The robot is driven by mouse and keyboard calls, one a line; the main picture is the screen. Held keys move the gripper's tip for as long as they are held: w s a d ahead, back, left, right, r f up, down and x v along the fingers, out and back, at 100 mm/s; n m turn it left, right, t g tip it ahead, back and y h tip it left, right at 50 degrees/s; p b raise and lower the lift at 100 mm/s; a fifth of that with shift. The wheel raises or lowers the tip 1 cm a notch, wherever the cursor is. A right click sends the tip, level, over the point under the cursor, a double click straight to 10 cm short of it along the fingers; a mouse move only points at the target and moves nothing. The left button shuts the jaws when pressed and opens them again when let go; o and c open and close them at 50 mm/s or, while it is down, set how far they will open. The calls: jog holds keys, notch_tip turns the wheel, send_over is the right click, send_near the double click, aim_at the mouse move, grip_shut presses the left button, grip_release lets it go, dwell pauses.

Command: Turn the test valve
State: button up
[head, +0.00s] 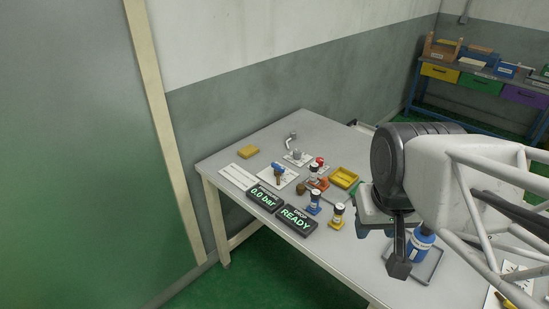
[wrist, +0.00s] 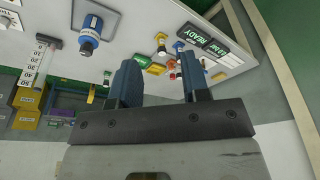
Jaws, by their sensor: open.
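A small blue-handled valve (head: 278,170) stands on a white plate on the table; I take it as the test valve. In the head view its blue handle appears upright or slightly tilted; its exact angle is too small to tell. My gripper (head: 397,262) is open and empty, in the air over the right part of the table, well right of the valve. In the wrist view my gripper (wrist: 161,82) shows two fingers apart with nothing between them. The valve cannot be picked out surely in that view.
A blue (head: 313,203) and a yellow-based (head: 337,216) piece stand nearby. A yellow tray (head: 344,178) and yellow block (head: 248,151) lie behind. A blue bottle (head: 418,246) stands on a grey tray near my gripper.

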jog(key=shift+o, duration=0.3)
jog(key=o, duration=0.5)
jog(key=shift+w, duration=0.1)
jog(key=o, duration=0.4)
jog(key=shift+w+r, duration=0.25)
jog(key=shift+w, duration=0.35)
jog(key=shift+o, duration=0.2)
jog(key=w+a+f+m+g, duration=0.1)
jog(key=w+a+m, duration=0.15)
jog(key=w, duration=1.25)
jog(key=w+a+f+m, duration=0.2)
jog(key=w+a, duration=0.1)
jog(key=w, duration=1.1)
jog(key=w+a+f+m, duration=0.1)
jog(key=w+a+f, duration=0.2)
jog(key=w+f, duration=0.3)
jog(key=w+a+f+m+g, duration=0.1)
jog(key=w+a+f, duration=0.2)
jog(key=w+f, duration=0.3)
jog(key=w+a+f+m, duration=0.2)
jog(key=w+f, duration=0.5)
jog(key=w, duration=0.5)
jog(key=shift+w+a+g, duration=0.3)
jog(key=shift+a, duration=0.1)
jog(key=shift+w+a+f, duration=0.15)
jog(key=shift+w+f, duration=0.05)
jog(key=shift+f, duration=0.15)
